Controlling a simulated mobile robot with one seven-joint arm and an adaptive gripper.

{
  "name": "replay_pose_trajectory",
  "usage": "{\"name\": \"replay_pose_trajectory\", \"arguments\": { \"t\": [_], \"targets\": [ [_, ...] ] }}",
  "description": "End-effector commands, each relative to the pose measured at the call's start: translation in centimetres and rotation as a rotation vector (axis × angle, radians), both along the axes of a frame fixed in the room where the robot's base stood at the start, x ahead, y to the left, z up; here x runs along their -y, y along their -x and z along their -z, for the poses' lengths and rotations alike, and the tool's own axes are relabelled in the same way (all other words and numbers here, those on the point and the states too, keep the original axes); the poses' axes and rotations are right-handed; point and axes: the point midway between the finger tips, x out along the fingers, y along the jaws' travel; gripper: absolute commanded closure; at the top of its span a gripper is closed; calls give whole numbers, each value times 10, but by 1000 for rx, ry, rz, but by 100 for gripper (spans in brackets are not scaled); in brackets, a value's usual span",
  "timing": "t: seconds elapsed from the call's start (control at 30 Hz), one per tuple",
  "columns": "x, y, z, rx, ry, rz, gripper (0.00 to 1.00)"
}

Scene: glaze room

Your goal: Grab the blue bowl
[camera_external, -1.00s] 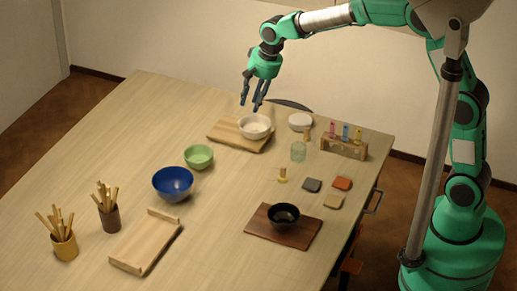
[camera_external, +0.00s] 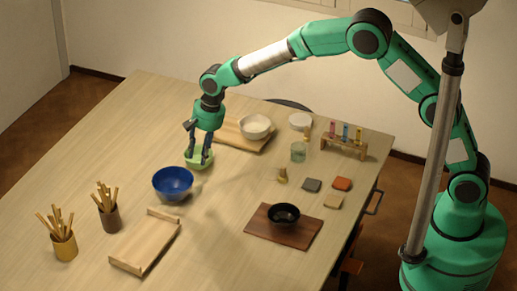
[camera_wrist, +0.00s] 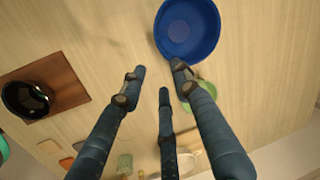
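The blue bowl (camera_external: 173,184) stands upright on the wooden table, left of the table's middle. In the wrist view the blue bowl (camera_wrist: 187,30) is at the top, just beyond the fingertips, and looks empty. My gripper (camera_external: 198,161) points down, to the right of and behind the blue bowl in the external view, in front of the green bowl (camera_external: 206,163). In the wrist view my gripper (camera_wrist: 160,76) has its three dark fingers spread, with nothing between them but table. Its fingers partly hide the green bowl.
A wooden board (camera_external: 150,244) lies in front of the blue bowl, with two tool pots (camera_external: 109,219) to its left. A black bowl (camera_external: 284,213) sits on a dark board (camera_external: 261,229) to the right. A white bowl (camera_external: 256,126) stands behind. Table between blue and black bowls is clear.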

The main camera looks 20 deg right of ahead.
Motion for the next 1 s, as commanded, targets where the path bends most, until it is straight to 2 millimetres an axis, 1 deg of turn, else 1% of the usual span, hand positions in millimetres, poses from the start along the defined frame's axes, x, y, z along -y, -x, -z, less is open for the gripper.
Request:
{"name": "replay_pose_trajectory", "arguments": {
  "t": [0.17,0.27,0.37,0.7,0.83,1.0],
  "targets": [
    [0,0,2,0,1,0,69],
    [-1,-1,8,0,1,0,69],
    [-4,-1,18,0,1,0,69],
    [-14,-5,67,0,1,-1,69],
    [-17,-6,79,0,0,-1,69],
    [-18,-7,83,1,-1,-1,69]
  ]
}}
